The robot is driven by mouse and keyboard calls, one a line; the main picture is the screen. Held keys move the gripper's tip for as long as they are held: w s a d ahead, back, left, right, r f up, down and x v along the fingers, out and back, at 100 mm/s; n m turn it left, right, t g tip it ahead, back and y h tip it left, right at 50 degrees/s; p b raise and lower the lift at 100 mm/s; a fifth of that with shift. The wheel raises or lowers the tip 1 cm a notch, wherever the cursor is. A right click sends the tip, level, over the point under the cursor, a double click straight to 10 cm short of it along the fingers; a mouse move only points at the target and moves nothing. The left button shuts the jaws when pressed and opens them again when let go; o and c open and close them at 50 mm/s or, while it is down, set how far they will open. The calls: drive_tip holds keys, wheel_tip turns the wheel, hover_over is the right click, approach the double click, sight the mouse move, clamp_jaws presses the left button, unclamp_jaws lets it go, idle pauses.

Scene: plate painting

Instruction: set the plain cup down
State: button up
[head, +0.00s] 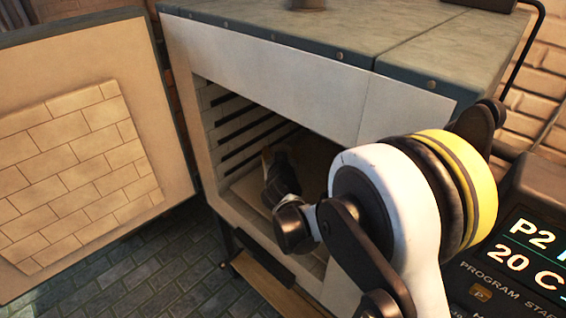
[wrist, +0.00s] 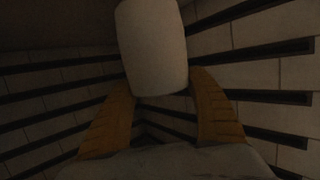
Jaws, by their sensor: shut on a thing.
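The plain cup (wrist: 152,48) is pale and undecorated in the wrist view, with its upper part cut off by the picture edge. My gripper (wrist: 162,82) is shut on it, with one orange finger on each side. In the head view my arm reaches through the open front of the kiln (head: 280,85), and my gripper (head: 268,160) is inside the chamber. The cup cannot be made out there. Whether the cup touches any surface cannot be told.
The kiln door (head: 75,150) stands wide open at the left. Dark slots (wrist: 265,95) line the brick walls close around my gripper. The chamber floor (head: 250,190) shows beside my arm. A control panel (head: 520,250) is at the right.

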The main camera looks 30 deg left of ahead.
drive_tip(key=shift+f+b, duration=0.35)
drive_tip(key=shift+f, duration=0.85)
drive_tip(key=shift+f, duration=0.15)
drive_tip(key=o, duration=1.4)
drive_tip(key=shift+s+d+r, duration=0.1)
drive_tip(key=shift+s+r, duration=0.1)
drive_tip(key=shift+r, duration=0.1)
drive_tip(key=shift+p+v, duration=1.8)
drive_tip(key=shift+v, duration=3.9)
